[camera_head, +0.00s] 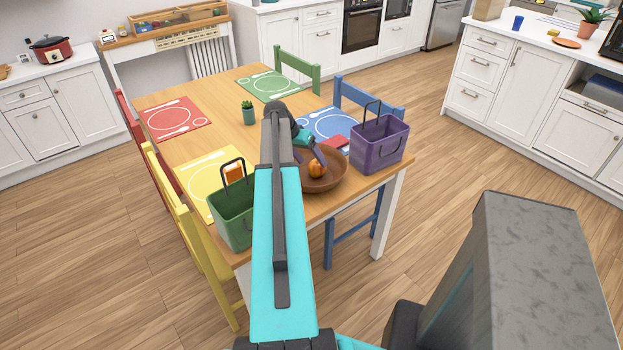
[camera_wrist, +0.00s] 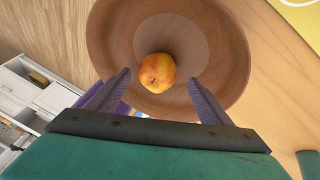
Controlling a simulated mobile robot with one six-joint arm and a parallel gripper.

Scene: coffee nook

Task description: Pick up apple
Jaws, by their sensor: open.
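An orange-yellow apple (camera_head: 317,169) sits in a round brown bowl (camera_head: 335,183) near the front edge of the wooden table. In the wrist view the apple (camera_wrist: 157,72) lies a little off the middle of the bowl (camera_wrist: 228,62), against its inner floor. My gripper (camera_wrist: 165,88) is open, with its two purple fingers pointing over the bowl on either side of the apple's near side. Nothing is between the fingers' bases. In the head view my gripper (camera_head: 312,153) is beside and above the apple, partly hidden by my own arm. I cannot tell whether a finger touches the apple.
A purple basket (camera_head: 380,147) stands right of the bowl, and a green basket (camera_head: 234,217) stands to its left. A red object (camera_head: 335,142) lies behind the bowl. A small potted plant (camera_head: 248,112) stands mid-table. Chairs surround the table.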

